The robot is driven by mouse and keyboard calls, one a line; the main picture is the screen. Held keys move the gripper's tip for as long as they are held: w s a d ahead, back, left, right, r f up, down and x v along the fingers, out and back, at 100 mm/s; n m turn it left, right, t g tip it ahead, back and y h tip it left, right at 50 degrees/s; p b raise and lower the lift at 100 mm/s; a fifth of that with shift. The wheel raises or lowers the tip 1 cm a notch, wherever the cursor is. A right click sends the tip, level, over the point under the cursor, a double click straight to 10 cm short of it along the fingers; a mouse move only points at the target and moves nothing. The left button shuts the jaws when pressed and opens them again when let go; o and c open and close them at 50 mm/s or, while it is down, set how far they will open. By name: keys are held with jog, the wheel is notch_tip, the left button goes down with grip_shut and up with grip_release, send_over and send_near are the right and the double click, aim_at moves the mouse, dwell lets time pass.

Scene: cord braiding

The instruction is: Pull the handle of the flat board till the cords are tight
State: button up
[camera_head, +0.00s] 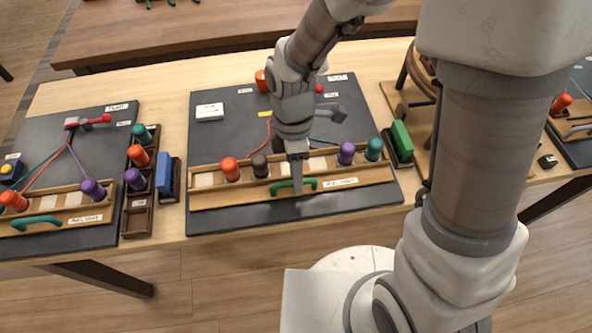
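The flat board (222,199) is a light wooden strip along the front of the middle dark mat. Its green handle (308,184) is at its front middle. My gripper (297,187) points down right at the handle. I cannot tell whether its fingers are around the handle or only touching it. An orange, a dark brown, a purple and a teal spool stand behind the strip. A red cord (267,131) and a teal cord (327,141) show behind them; my arm hides where they meet. The cords' tension is hard to tell.
A second dark mat with a similar board and teal handle (37,222) lies at the left. A wooden rack (139,222) with spools and a blue block (164,176) stands between the mats. A green block (402,139) is at the right. The floor in front is clear.

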grip_shut()
dwell(1.2)
